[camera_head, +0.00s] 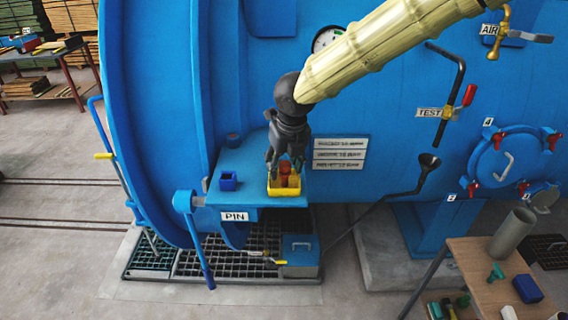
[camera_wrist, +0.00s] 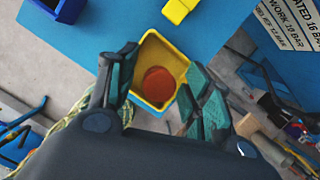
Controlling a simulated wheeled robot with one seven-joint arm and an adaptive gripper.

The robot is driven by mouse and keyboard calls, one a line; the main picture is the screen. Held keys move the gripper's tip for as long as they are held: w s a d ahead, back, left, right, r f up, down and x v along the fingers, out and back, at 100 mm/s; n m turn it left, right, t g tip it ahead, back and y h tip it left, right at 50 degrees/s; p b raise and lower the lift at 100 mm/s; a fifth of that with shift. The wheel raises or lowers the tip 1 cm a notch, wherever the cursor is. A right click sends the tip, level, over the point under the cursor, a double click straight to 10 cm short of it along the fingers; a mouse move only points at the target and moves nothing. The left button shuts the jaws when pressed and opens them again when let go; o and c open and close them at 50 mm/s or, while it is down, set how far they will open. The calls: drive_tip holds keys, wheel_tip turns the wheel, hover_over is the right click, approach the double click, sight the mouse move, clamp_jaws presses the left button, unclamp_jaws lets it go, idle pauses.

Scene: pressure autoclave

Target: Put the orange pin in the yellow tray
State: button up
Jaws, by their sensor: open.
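The orange pin (camera_head: 284,169) stands in the yellow tray (camera_head: 287,192) on the blue shelf. In the wrist view its round orange-red top (camera_wrist: 158,84) lies inside the walls of the yellow tray (camera_wrist: 183,62). My gripper (camera_head: 285,166) is directly above the tray, pointing down. In the wrist view my gripper (camera_wrist: 155,95) has its fingers apart, one on each side of the pin. A gap shows between the pin and the fingers there. The lower part of the pin is hidden by the tray wall.
A small blue box (camera_head: 228,181) stands on the shelf (camera_head: 240,198) left of the tray. The blue vessel wall (camera_head: 390,120) rises behind, with a white sign (camera_head: 340,153) to the right. A blue lever (camera_head: 196,235) hangs at the shelf's left edge. A wooden table (camera_head: 485,270) stands lower right.

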drive_tip(key=shift+r, duration=0.5)
drive_tip(key=b+v, duration=0.3)
drive_tip(key=v, duration=0.8)
drive_tip(key=shift+r, duration=0.1)
idle(0.7)
